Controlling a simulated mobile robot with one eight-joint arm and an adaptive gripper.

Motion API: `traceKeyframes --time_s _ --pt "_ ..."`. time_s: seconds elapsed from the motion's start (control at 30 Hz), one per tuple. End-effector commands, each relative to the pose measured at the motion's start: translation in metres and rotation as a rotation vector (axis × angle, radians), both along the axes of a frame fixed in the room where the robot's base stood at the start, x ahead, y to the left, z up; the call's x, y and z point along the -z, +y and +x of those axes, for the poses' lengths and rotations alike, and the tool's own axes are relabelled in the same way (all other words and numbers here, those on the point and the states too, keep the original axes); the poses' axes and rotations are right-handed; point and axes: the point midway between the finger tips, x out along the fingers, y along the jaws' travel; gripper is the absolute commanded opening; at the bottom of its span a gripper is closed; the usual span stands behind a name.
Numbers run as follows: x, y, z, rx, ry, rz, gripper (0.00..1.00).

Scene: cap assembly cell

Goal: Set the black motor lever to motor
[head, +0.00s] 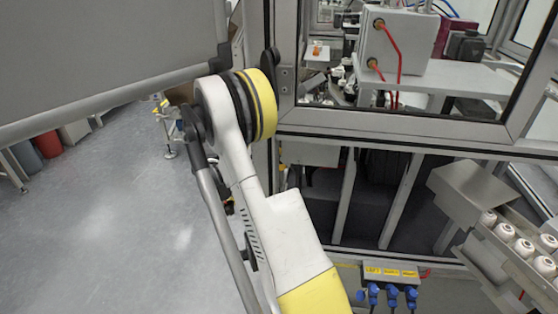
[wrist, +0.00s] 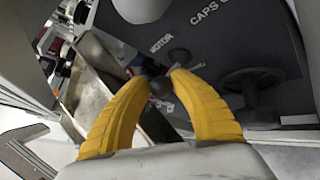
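In the wrist view a dark panel (wrist: 225,50) carries the labels "MOTOR" and "CAPS", the latter cut off by other things. A small black lever part (wrist: 180,57) sits just below the word MOTOR. A dark rounded knob (wrist: 161,88) shows between the fingertips of my gripper (wrist: 160,79). The two yellow fingers lean inward with a narrow gap at the tips, around the knob. I cannot tell whether they touch it. A second black lever or knob (wrist: 255,80) is on the right of the panel. The gripper is not visible in the head view.
In the head view a framed cell (head: 400,145) stands ahead, with a white box (head: 395,45) and red cables inside. A grey panel (head: 110,45) fills the upper left. White caps (head: 505,232) lie at right. Blue plugs (head: 390,297) are low. The floor (head: 110,220) at left is clear.

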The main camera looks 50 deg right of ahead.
Motion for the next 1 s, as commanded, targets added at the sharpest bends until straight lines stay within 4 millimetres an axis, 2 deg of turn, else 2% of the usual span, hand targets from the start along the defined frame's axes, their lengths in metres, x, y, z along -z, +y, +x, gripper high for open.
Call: traceKeyframes --time_s 0.37,0.73,1.0 --pt "-0.001 0.004 0.002 0.0 0.001 0.0 0.34" --pt "-0.019 0.054 0.026 0.0 0.001 0.0 0.34" --pt "-0.022 0.064 0.031 0.001 0.0 0.0 0.34"
